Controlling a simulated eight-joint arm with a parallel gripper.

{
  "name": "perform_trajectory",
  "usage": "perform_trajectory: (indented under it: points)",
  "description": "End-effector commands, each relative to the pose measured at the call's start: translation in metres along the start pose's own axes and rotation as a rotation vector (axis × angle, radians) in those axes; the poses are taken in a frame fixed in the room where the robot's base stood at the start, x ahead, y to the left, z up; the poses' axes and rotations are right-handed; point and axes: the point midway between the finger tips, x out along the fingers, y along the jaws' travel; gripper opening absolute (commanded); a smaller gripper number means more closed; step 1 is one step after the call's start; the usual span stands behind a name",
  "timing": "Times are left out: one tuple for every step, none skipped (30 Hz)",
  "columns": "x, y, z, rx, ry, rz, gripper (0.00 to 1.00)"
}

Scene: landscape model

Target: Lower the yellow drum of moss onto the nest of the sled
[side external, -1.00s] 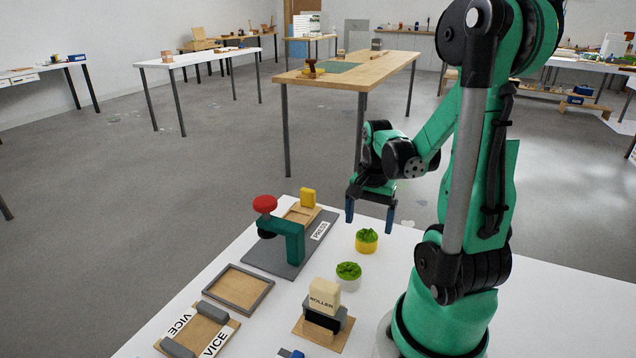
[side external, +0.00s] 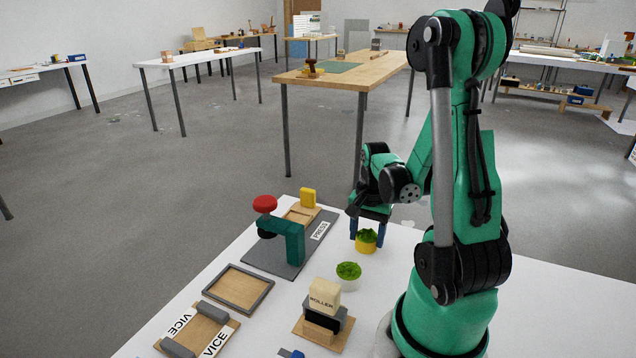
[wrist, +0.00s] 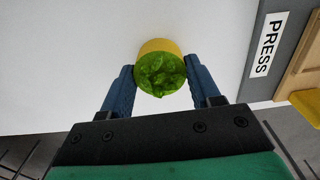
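The yellow drum of moss (side external: 366,247) stands upright on the white table, green moss on top. My gripper (side external: 367,239) is low over it, one blue finger on each side. In the wrist view the drum (wrist: 158,46) is between the fingertips of my gripper (wrist: 159,66). The fingers are apart; whether either touches the drum is unclear. A wooden piece with a recess, apparently the sled (side external: 299,214), lies on the grey press base, with a yellow block (side external: 308,197) at its far end. It shows partly in the wrist view (wrist: 302,72).
A green press arm with a red knob (side external: 265,204) stands over the grey base (side external: 262,257), left of the drum. A white drum of moss (side external: 347,282) stands nearer the camera. The roller block (side external: 324,297), a wooden tray (side external: 238,289) and the vice (side external: 198,328) are further forward.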

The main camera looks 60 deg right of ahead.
Motion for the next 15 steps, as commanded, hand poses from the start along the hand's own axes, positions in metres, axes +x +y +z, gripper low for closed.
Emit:
perform_trajectory:
  points:
    - [0.0,0.0,0.0,0.0,0.0,0.0,0.27]
    - [0.0,0.0,0.0,0.0,0.0,0.0,0.27]
    - [0.0,0.0,0.0,0.0,0.0,0.0,0.27]
    - [0.0,0.0,0.0,0.0,0.0,0.0,0.27]
    - [-0.001,0.0,0.0,0.0,0.0,0.0,0.27]
    - [-0.002,0.0,0.0,0.0,0.0,0.0,0.27]
    - [-0.003,0.0,0.0,0.0,0.0,0.0,0.27]
    - [-0.004,0.0,0.0,0.0,0.0,0.0,0.27]
    - [-0.007,0.0,0.0,0.0,0.0,0.0,0.27]
    - [-0.009,0.0,0.0,0.0,0.0,0.0,0.27]
    - [-0.011,0.0,0.0,0.0,0.0,0.0,0.27]
    - [-0.014,0.0,0.0,0.0,0.0,0.0,0.27]
    - [-0.016,0.0,0.0,0.0,0.0,0.0,0.27]
    - [-0.018,0.0,0.0,0.0,0.0,0.0,0.27]
    - [-0.021,0.0,0.0,0.0,0.0,0.0,0.27]
